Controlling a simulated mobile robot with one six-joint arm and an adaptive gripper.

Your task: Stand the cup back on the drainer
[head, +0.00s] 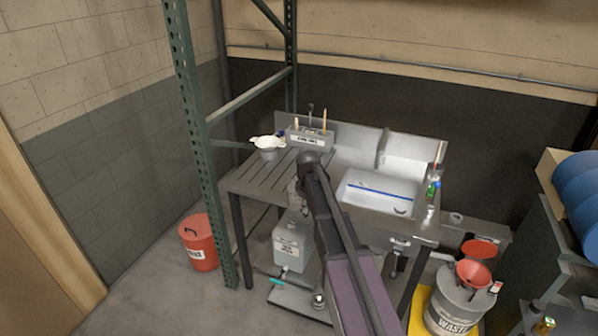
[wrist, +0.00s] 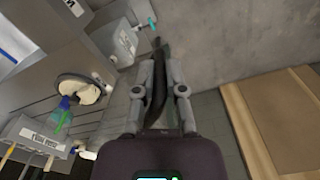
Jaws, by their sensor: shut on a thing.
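The drainer (head: 262,183) is the slatted metal surface left of the sink. My gripper (wrist: 160,62) reaches out past the drainer's front side, with its two fingers pointing away from the wrist camera. A dark, narrow, curved thing (wrist: 157,88) lies between the fingers, and they are shut on it. I cannot tell clearly whether this is the cup, as its shape is mostly edge-on. In the head view my arm hides most of the gripper and the thing. The drainer also shows in the wrist view (wrist: 117,103), to the left of the fingers.
A round container with pale cloth (head: 268,145) stands at the drainer's back left. The white sink basin (head: 378,190) is to the right. A green rack post (head: 200,150) rises at the left front. A jug (head: 290,245) stands below.

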